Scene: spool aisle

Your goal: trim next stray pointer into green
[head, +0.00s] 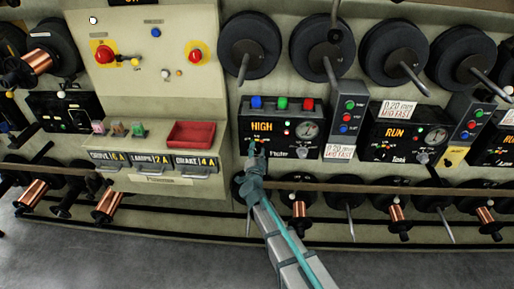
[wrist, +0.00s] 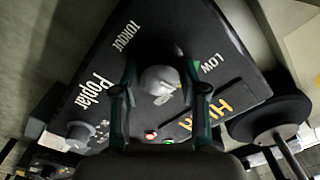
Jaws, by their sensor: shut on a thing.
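A black control panel (head: 282,112) with a lit orange HIGH sign stands right of the drawer cabinet; its name plate reads Poplar in the wrist view (wrist: 105,65). My gripper (head: 257,150) is at the panel's lower left. In the wrist view my gripper (wrist: 160,92) is shut on a pale round knob (wrist: 160,80), one finger on each side, near the words TORQUE and LOW. The knob is hidden behind the gripper in the head view. The panel's round gauge (head: 310,130) is uncovered, but its pointer is too small to read.
Another panel (head: 404,116) to the right shows RUN and has its own gauge (head: 436,137). Black spools (head: 249,47) hang above and copper spools (head: 299,212) below. A red tray (head: 191,134) sits on the cabinet at left. A rail (head: 345,188) runs below the panels.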

